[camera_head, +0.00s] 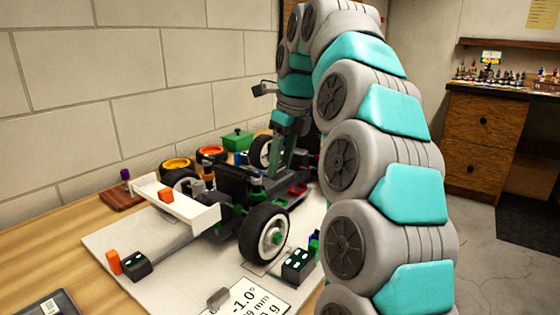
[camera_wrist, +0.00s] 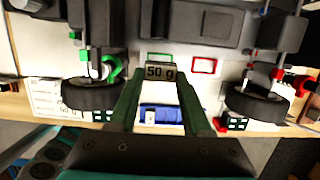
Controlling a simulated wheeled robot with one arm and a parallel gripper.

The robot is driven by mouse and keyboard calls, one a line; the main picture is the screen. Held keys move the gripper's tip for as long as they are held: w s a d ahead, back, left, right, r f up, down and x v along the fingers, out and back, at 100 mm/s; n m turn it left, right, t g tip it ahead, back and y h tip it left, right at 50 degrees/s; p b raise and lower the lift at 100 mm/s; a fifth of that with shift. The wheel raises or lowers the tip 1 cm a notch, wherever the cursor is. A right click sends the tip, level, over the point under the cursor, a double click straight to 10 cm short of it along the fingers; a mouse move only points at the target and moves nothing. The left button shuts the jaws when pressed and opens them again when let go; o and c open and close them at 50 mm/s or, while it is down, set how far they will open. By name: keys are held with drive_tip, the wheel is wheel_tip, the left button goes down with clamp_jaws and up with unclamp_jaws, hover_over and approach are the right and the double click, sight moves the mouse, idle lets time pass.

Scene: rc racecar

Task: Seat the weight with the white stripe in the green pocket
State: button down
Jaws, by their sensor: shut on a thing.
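In the wrist view my gripper (camera_wrist: 160,78) is shut on a small dark weight (camera_wrist: 160,67) marked "50 g" on a pale face. I cannot tell whether that pale area is the white stripe. The green pocket (camera_wrist: 157,56), a green outlined frame on the car, shows just beyond the weight, which overlaps its near side in the picture. I cannot tell whether they touch. In the head view my gripper (camera_head: 284,155) reaches down over the car behind the wheel, and its tips and the weight are hidden.
A red outlined pocket (camera_wrist: 203,66) lies right of the green one. Wheels (camera_wrist: 92,95) and (camera_wrist: 257,104) flank my fingers. A blue item (camera_wrist: 172,113) with a white patch shows between them. The racecar (camera_head: 190,207) stands on a white board (camera_head: 165,285), with dark blocks (camera_head: 298,265) nearby.

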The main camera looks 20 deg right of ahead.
drive_tip(key=shift+d, duration=0.1)
drive_tip(key=shift+s+d+b+x, duration=0.2)
drive_tip(key=shift+b+x, duration=0.4)
drive_tip(key=shift+x, duration=0.35)
drive_tip(key=shift+s+d+b+x, duration=0.1)
drive_tip(key=shift+s+b+x, duration=0.05)
drive_tip(key=shift+b+x, duration=0.65)
drive_tip(key=shift+s+d+b+x, duration=0.15)
drive_tip(key=shift+b+x, duration=0.3)
drive_tip(key=shift+x, duration=0.6)
drive_tip(key=shift+s+b+x, duration=0.1)
drive_tip(key=shift+b+x, duration=0.05)
drive_tip(key=shift+x, duration=0.45)
drive_tip(key=shift+s+b+x, duration=0.15)
drive_tip(key=shift+x, duration=0.45)
drive_tip(key=shift+c, duration=1.3)
unclamp_jaws()
drive_tip(key=p+v, duration=0.3)
drive_tip(key=v, duration=0.4)
drive_tip(key=shift+r, duration=0.35)
